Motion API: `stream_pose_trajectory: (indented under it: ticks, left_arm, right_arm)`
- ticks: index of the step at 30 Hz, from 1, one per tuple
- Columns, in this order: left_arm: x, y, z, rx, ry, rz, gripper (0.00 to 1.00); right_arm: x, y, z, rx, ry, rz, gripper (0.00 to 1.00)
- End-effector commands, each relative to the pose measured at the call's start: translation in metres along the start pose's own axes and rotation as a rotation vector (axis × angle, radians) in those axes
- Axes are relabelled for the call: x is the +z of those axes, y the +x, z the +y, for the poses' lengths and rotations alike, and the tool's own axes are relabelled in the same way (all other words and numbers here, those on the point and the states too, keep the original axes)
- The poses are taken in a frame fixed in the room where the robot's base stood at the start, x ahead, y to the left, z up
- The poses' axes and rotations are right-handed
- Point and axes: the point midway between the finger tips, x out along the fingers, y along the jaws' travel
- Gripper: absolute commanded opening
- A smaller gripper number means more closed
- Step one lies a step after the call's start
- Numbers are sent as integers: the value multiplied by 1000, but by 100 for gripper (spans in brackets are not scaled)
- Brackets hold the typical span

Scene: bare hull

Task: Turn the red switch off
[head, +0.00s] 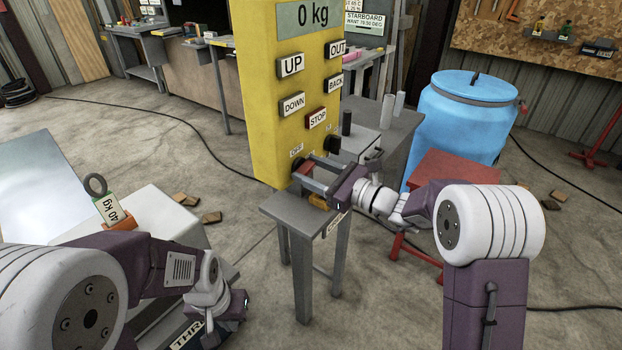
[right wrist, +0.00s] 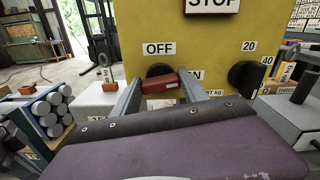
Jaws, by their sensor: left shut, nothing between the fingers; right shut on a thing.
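The red switch (right wrist: 163,86) is a red lever on a round black base, low on the yellow panel (right wrist: 225,60), below the OFF label (right wrist: 158,49). An ON label to its right is partly hidden by a finger. The switch also shows small in the head view (head: 305,168). My right gripper (head: 309,179) reaches the panel's lower face, and its two fingers sit on either side of the red lever, shut on it. My left gripper (head: 238,304) is shut and empty at the lower left, well away from the panel.
The panel carries UP, DOWN, OUT, BACK and STOP buttons (head: 317,118) and a black knob (right wrist: 244,78) right of the switch. A grey stool (head: 300,212) stands below my right gripper. A red stand (head: 455,168) and blue barrel (head: 465,125) are at right.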

Motion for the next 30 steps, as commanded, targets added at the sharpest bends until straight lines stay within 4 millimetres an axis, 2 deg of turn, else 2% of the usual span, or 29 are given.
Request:
stream_pose_trajectory:
  ticks: [1, 3, 18, 30]
  left_arm:
    - [2, 18, 0, 0, 0, 0, 0]
    - [3, 31, -1, 0, 0, 0, 0]
    - [13, 124, -2, 0, 0, 0, 0]
    - [20, 190, -4, 0, 0, 0, 0]
  right_arm:
    - [-8, 0, 2, -1, -44, -3, 10]
    - [-9, 0, 2, 0, -109, -4, 10]
    - [-10, 0, 4, -2, -584, -2, 10]
    - [-10, 0, 5, -1, -960, -1, 10]
